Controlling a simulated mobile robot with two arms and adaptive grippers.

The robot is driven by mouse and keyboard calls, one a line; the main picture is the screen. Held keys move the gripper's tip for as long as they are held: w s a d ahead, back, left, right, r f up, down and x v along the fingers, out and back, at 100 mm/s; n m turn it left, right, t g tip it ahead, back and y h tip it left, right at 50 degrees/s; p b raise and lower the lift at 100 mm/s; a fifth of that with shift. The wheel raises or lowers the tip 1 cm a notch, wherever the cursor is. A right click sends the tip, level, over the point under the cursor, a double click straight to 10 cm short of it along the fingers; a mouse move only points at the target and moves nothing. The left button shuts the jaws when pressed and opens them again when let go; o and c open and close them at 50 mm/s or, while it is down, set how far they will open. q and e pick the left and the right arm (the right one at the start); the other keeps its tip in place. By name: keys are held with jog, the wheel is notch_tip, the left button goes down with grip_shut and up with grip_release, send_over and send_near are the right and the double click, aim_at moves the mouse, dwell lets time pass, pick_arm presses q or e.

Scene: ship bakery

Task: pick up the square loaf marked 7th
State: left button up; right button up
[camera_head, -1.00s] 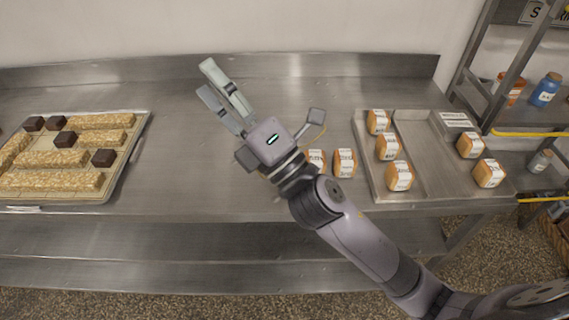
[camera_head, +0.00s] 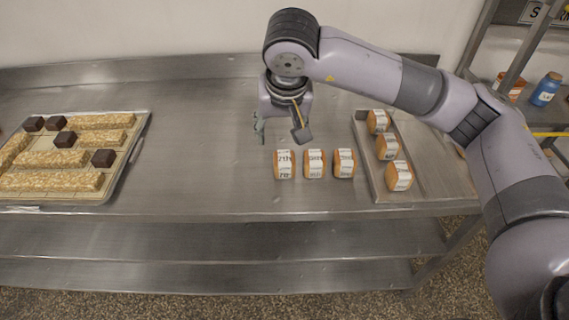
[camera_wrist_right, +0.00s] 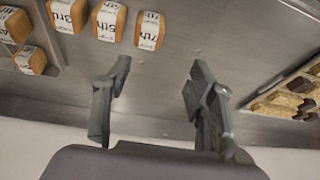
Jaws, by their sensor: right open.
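The square loaf marked 7th (camera_head: 284,165) is a brown block with a white label. It stands on the steel table at the left end of a short row of loaves. In the right wrist view the 7th loaf (camera_wrist_right: 149,31) is beyond the fingertips, at the top. My left gripper is not in view.
Two more labelled loaves (camera_head: 315,164) (camera_head: 344,163) stand close to the right of the 7th. A metal tray (camera_head: 432,184) with more loaves is further right, partly hidden by my arm. A tray of bars and dark cubes (camera_head: 124,172) is left. Table between is clear.

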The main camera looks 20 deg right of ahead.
jog(key=d, duration=0.2)
jog(key=p, duration=0.3)
send_near(284, 157)
jog(key=shift+h, duration=0.3)
jog(key=x, duration=0.5)
jog(key=shift+a, duration=0.15)
jog(key=p+x, duration=0.1)
jog(key=x, duration=0.3)
jog(key=shift+w+f+p, duration=0.1)
jog(key=shift+f+p, duration=0.2)
jog(key=shift+p, duration=0.1)
jog(key=shift+w+f, duration=0.2)
jog(key=shift+f, duration=0.2)
jog(key=c, duration=0.8)
